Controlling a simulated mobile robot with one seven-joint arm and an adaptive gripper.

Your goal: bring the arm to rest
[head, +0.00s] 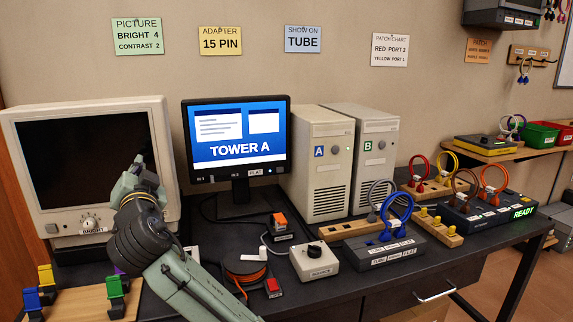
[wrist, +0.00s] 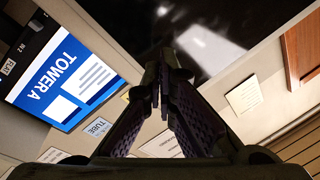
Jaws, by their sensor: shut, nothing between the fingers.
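My arm rises from the bottom of the head view and bends in front of the old beige tube monitor (head: 80,110). Its far end is raised before the dark screen, and the fingers are hard to make out there. In the wrist view my gripper (wrist: 160,85) has its two dark fingers drawn together at the tips, with nothing between them. Beyond them is a dark glossy surface (wrist: 215,35) with bright reflections. The flat monitor (head: 237,135) reads TOWER A on a blue screen; it also shows tilted in the wrist view (wrist: 65,75).
Two beige towers, A (head: 320,165) and B (head: 367,155), stand right of the flat monitor. A source knob box (head: 314,262), an orange spool (head: 245,270) and a switch box with a blue cable loop (head: 385,250) occupy the desk front. Coloured clips stand on a wooden board (head: 85,303) at lower left.

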